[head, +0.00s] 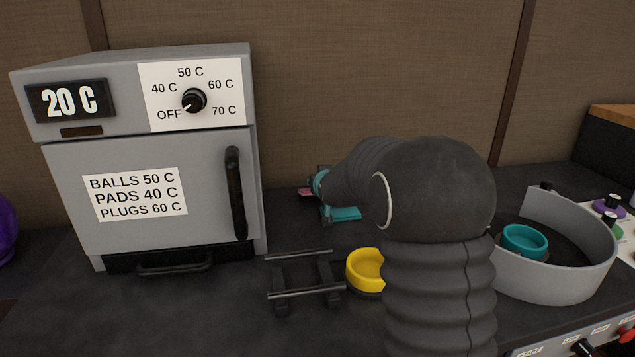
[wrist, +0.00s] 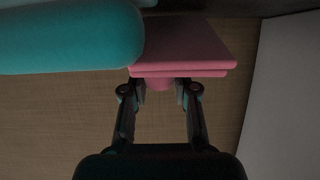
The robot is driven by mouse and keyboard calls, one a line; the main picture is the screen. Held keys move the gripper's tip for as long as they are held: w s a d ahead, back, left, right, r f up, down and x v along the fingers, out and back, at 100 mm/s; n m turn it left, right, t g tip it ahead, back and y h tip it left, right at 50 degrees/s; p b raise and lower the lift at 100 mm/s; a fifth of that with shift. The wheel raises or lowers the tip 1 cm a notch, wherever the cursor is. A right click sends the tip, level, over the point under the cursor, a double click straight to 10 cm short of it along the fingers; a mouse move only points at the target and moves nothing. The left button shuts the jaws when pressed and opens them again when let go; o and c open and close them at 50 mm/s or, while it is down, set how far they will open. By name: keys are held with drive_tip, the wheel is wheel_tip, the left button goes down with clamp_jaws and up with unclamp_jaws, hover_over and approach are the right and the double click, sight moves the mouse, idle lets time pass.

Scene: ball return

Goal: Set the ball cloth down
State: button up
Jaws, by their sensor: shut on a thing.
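The ball cloth is a folded pink cloth (wrist: 190,45) in the wrist view, with stacked flat layers. My gripper (wrist: 160,92) is shut on a pink part at its near edge, between the two fingertips. In the head view only a small pink edge of the cloth (head: 306,193) shows, left of my gripper (head: 320,190), low near the back of the counter. My arm hides part of that area. Whether the cloth touches the counter cannot be told.
A teal thing (head: 345,213) lies close by my gripper; a large teal shape (wrist: 70,38) fills the wrist view's upper left. A grey oven (head: 150,160) stands left. A dark rack (head: 303,278), yellow cup (head: 366,268) and curved grey tray (head: 560,285) are nearer.

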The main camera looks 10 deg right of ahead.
drive_tip(key=shift+f, duration=0.15)
drive_tip(key=o, duration=1)
drive_tip(key=shift+r, duration=0.2)
drive_tip(key=v, duration=1.2)
drive_tip(key=shift+s+b, duration=0.1)
drive_tip(key=shift+b, duration=0.2)
